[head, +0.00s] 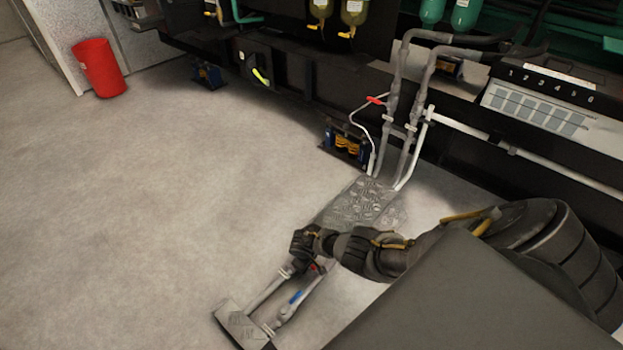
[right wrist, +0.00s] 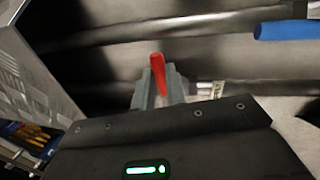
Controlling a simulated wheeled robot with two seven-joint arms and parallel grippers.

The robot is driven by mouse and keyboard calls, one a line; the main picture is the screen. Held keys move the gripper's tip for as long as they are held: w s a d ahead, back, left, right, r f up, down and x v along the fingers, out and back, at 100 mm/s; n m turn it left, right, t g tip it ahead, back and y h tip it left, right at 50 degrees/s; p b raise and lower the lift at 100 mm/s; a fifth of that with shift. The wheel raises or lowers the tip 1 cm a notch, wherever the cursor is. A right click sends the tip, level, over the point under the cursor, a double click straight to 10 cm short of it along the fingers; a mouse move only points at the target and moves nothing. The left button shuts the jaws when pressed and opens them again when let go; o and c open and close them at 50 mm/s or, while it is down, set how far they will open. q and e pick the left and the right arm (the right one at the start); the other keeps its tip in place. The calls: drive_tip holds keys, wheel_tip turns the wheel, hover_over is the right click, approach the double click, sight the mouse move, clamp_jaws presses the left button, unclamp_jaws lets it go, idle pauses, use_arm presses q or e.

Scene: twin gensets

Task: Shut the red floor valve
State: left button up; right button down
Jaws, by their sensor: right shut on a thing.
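The red floor valve's handle (right wrist: 157,68) stands between the fingertips of my right gripper (right wrist: 160,84) in the right wrist view. The gripper is shut on it. In the head view only a small bit of the red handle (head: 316,268) shows beside my right gripper (head: 304,257), which hides the rest. The valve sits on one of two floor pipes running from a grey plate. A blue valve handle (head: 296,297) is on the neighbouring pipe, and it also shows in the right wrist view (right wrist: 285,30). My left gripper is not in view.
A tread plate (head: 363,202) covers the pipes towards the genset. Another red lever (head: 376,100) sits on the upright pipes there. A red bin (head: 99,68) stands at the far left. The floor at left is clear.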

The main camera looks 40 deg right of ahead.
drive_tip(key=shift+a+m, duration=0.3)
drive_tip(key=shift+m, duration=0.2)
drive_tip(key=shift+a, duration=0.1)
drive_tip(key=c, duration=1.4)
unclamp_jaws()
drive_tip(key=shift+c, duration=0.2)
